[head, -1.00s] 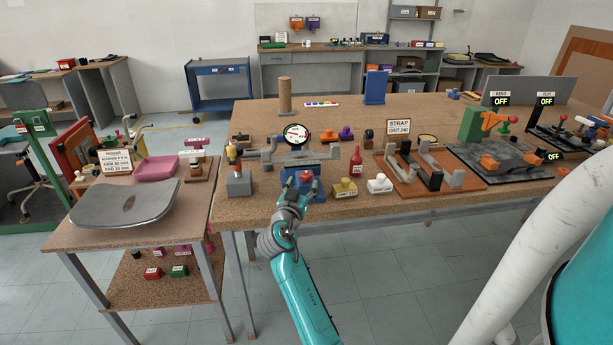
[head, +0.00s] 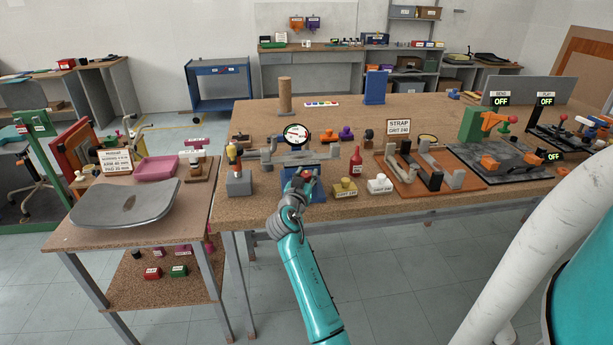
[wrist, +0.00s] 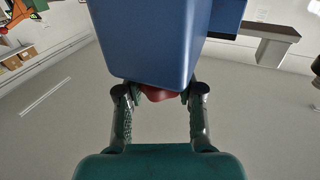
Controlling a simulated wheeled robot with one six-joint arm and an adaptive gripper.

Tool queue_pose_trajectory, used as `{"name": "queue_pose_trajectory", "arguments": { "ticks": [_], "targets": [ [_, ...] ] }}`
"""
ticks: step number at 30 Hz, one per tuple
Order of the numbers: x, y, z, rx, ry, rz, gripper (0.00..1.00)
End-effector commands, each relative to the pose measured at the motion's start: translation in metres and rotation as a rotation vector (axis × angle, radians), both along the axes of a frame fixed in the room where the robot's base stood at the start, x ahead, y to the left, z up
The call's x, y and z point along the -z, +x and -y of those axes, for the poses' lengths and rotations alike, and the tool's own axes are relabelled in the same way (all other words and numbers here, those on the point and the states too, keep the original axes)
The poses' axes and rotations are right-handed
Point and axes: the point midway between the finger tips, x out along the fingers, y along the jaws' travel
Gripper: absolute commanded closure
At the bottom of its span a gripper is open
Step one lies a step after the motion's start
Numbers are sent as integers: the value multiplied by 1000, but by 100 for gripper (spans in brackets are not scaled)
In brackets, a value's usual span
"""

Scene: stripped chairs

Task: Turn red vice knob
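The blue vice (head: 318,184) with grey jaws stands at the front edge of the large cork-topped table. In the wrist view its blue body (wrist: 160,45) fills the top middle and looks slightly tilted. The red vice knob (head: 307,174) is on the vice's front; in the wrist view only its lower part (wrist: 160,95) shows below the blue body. My gripper (head: 305,181) is at the knob, with one finger on each side. In the wrist view my gripper (wrist: 161,93) has its fingertips against the knob's sides, partly hidden by the vice.
A round dial gauge (head: 296,133) stands behind the vice. A side table (head: 85,238) holds a metal seat pan.

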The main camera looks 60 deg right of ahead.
Motion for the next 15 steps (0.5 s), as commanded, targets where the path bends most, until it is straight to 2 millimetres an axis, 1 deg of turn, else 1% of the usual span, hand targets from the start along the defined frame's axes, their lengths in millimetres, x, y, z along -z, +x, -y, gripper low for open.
{"name": "queue_pose_trajectory", "arguments": {
  "ticks": [5, 8, 15],
  "targets": [
    [0, 0, 0, 6, 1, 0, 98],
    [0, 1, 0, 38, 2, -2, 98],
    [0, 3, 0, 224, 1, -3, 98]
  ]
}}
